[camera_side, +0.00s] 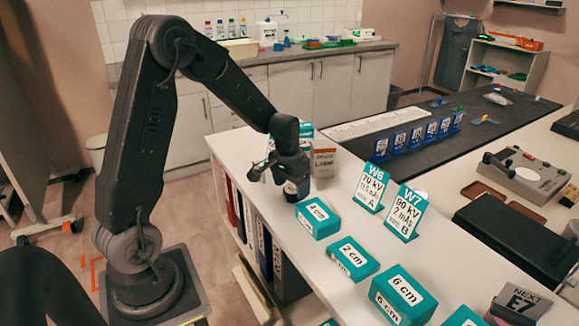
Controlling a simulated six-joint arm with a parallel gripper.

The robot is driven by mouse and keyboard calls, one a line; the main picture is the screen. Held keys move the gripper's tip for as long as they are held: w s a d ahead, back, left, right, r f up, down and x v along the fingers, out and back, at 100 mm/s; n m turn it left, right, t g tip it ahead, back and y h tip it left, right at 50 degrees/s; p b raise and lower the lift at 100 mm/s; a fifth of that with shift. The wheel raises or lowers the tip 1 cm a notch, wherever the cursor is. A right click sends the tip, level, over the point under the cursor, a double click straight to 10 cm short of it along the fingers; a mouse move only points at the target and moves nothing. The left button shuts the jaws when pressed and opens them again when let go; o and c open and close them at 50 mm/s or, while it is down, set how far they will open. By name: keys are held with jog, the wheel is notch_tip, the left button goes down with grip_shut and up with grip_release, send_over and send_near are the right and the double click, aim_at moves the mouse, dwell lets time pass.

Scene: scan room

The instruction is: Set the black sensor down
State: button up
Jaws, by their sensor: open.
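A small dark piece with a pale band shows at the gripper's right side, low over the counter. I cannot tell whether this is the black sensor or part of the gripper. A large flat black slab (515,240) lies on the counter at the right, far from my gripper.
Teal blocks marked 2 cm (352,259) and 6 cm (403,295) lie along the near edge. Two teal signs, W6 (371,187) and W7 (406,213), stand behind them. A cream-labelled box (324,163) is just behind my gripper. Binders (265,245) fill the shelf below.

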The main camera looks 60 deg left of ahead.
aim_at(288, 191)
notch_tip(288, 191, up, 10)
jog(key=s, duration=0.1)
jog(key=s+d+r+m+t, duration=0.1)
jog(key=s+d+r+t, duration=0.1)
jog(key=s+d, duration=0.6)
jog(key=s+d+r+m+t, duration=0.1)
jog(key=s+d+r+t, duration=0.1)
jog(key=s+d+r, duration=0.3)
jog(key=s+d, duration=0.3)
jog(key=s, duration=0.1)
jog(key=shift+s+d+r+m, duration=0.2)
jog(key=shift+s+m, duration=0.05)
jog(key=shift+m, duration=0.15)
